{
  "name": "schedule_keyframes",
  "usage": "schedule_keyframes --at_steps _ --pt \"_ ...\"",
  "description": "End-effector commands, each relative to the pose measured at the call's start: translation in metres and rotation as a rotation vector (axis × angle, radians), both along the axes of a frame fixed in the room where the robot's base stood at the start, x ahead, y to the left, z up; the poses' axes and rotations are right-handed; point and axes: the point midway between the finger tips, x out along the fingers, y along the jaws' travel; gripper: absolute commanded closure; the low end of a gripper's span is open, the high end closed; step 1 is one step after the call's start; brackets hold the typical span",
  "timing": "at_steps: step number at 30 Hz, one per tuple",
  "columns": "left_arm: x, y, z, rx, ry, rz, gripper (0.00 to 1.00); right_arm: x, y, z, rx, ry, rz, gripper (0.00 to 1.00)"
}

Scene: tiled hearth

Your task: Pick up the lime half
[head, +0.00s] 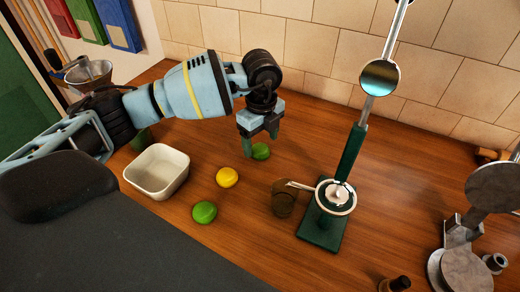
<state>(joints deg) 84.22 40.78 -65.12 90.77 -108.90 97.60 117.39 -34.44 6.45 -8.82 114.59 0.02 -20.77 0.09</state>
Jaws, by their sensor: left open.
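A green lime half (261,151) lies on the wooden counter in the middle of the head view. My left gripper (260,144) points down at it from above, with its two fingers apart. One finger partly overlaps the lime half's left side; I cannot tell whether they touch. A second green lime half (204,212) lies nearer, to the lower left. Another green piece (140,138) shows behind my left arm, partly hidden. A yellow lemon half (227,177) lies between the two clearer lime halves. My right gripper is not in view.
A white square bowl (157,190) stands at left. A green lever press (320,232) with a long handle stands right of centre, beside a dark glass (283,200). A metal device (462,262) stands at far right. A tiled wall (310,55) closes the back.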

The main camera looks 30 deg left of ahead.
Motion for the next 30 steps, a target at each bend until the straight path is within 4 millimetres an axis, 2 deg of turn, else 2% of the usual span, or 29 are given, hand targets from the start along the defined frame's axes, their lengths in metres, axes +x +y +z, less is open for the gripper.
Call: schedule_keyframes --at_steps 3,6,14,24,30 --pt "0.000 0.000 -0.016 0.002 0.002 0.000 0.27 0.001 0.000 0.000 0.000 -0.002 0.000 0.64" --pt "0.000 0.000 -0.023 0.000 0.000 -0.001 0.27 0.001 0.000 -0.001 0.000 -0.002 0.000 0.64" --pt "0.000 0.000 -0.025 0.000 -0.001 -0.001 0.27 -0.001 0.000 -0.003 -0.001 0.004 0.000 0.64" --pt "0.000 0.000 -0.024 0.000 -0.001 -0.001 0.72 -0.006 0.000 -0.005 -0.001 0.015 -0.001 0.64" --pt "0.000 0.000 -0.024 0.000 -0.001 0.000 0.74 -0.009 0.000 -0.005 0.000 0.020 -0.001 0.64"
